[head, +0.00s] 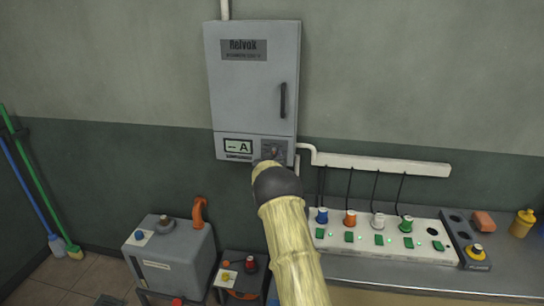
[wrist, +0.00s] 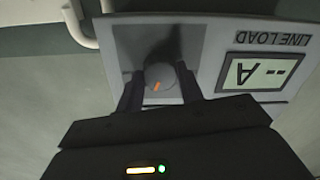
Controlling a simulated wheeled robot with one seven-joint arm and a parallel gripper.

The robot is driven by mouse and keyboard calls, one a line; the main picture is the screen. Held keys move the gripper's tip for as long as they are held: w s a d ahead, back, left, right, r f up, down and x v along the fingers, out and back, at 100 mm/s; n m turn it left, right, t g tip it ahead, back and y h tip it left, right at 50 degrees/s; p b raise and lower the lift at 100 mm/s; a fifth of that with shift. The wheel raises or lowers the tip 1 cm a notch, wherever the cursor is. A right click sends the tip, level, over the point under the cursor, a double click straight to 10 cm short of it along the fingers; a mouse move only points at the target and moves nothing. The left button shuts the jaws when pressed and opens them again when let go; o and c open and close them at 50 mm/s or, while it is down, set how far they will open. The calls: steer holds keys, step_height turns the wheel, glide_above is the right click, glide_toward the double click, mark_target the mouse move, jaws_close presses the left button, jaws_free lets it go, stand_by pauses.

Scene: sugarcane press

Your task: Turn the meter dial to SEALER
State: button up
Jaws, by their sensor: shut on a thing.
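In the head view the dial area (head: 273,149) is small and partly covered by my arm. The meter display (head: 238,147) reads "-- A"; it also shows in the wrist view (wrist: 262,71) under the words LINE LOAD. No position labels around the dial are readable.
The grey cabinet (head: 252,80) with a dark handle hangs on the wall above the dial. A white power strip (head: 375,240) with coloured plugs lies on the bench at right. A grey box (head: 170,255) stands at lower left. A white conduit (head: 380,163) runs right from the cabinet.

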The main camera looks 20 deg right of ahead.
steer(key=shift+w+a+r+n+g+h+p, duration=0.15)
steer(key=shift+n+g+h, duration=0.1)
steer(key=shift+n, duration=2.6)
steer(key=shift+s+n+g+h+p, duration=0.15)
steer(key=shift+n+h, duration=0.1)
steer(key=shift+n, duration=2.6)
steer(key=shift+w, duration=0.15)
steer(key=shift+a, duration=0.2)
steer(key=shift+d, duration=0.1)
